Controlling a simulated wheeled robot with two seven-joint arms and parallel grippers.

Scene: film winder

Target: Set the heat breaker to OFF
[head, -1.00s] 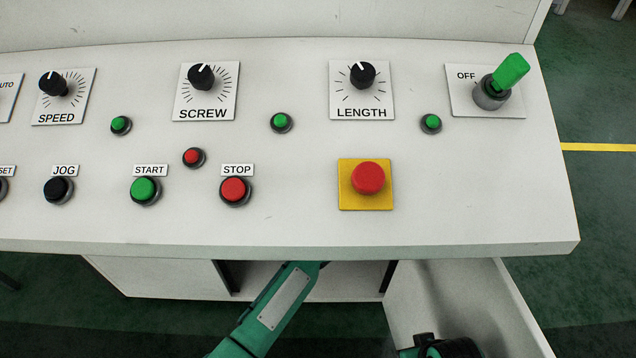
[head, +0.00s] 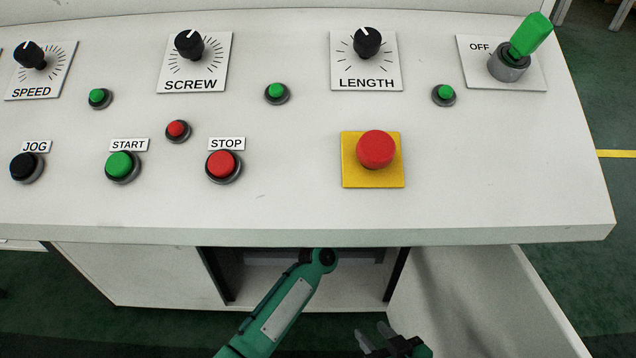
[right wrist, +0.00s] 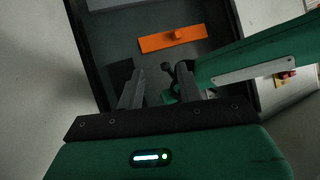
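No label reading "heat" is legible in either view. In the right wrist view, an orange plate with a small raised orange knob (right wrist: 174,36) is inside the dark-framed cabinet, beyond my right gripper (right wrist: 158,78). Its setting cannot be read. My right gripper's fingers are apart with nothing between them; the gripper also shows in the head view (head: 372,333), below the panel in front of the cabinet. A green-handled switch (head: 528,38) stands on the panel's far right, beside an OFF label; its handle tilts up and right. My left gripper is not visible.
A green arm link of mine (head: 285,312) reaches to the cabinet opening (head: 230,275). An open white door (head: 480,300) stands right of the opening. The panel's front edge (head: 350,236) overhangs above, with a red emergency button (head: 375,149) and several knobs and buttons.

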